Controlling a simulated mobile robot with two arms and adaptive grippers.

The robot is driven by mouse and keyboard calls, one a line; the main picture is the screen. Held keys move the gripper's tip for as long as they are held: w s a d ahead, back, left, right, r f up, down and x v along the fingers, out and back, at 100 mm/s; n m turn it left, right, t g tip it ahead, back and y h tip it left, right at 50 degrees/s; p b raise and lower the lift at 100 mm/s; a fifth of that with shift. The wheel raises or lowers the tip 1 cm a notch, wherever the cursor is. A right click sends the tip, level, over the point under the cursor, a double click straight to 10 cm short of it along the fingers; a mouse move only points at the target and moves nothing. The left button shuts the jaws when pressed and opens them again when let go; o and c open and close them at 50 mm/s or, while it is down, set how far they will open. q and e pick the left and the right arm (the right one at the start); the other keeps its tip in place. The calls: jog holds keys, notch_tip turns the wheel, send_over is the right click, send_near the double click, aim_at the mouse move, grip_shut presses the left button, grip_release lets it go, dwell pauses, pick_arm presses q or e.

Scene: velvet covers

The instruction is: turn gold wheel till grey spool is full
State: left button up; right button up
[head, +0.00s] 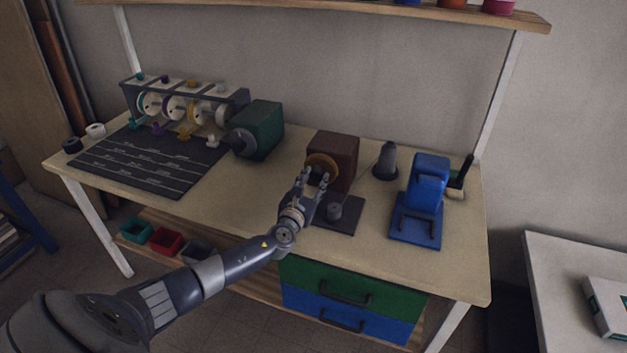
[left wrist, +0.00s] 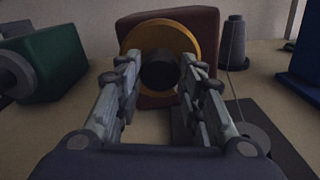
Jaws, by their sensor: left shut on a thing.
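The gold wheel (head: 316,163) is on the front of a brown box (head: 343,150). In the left wrist view the wheel (left wrist: 186,38) has a dark round hub (left wrist: 159,70) at its middle. My left gripper (head: 317,178) is at the wheel, its fingers on either side of the hub; in the left wrist view the gripper (left wrist: 160,80) is shut on it. A small grey spool (head: 335,212) stands on a dark base plate (head: 352,222) just right of the gripper. How much thread is on it is too small to tell. My right gripper is out of view.
A dark grey cone (head: 385,162) stands behind, with a thin thread running down towards the spool in the left wrist view. A blue device (head: 428,190) is right, a green machine (head: 262,130) left. A dark mat (head: 140,165) lies farther left.

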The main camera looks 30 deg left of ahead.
pick_arm(q)
jog(key=shift+f, duration=0.1)
dwell(0.4)
jog(key=o, duration=1.1)
jog(key=shift+c, duration=0.2)
jog(key=shift+s, duration=0.1)
jog(key=v, duration=1.2)
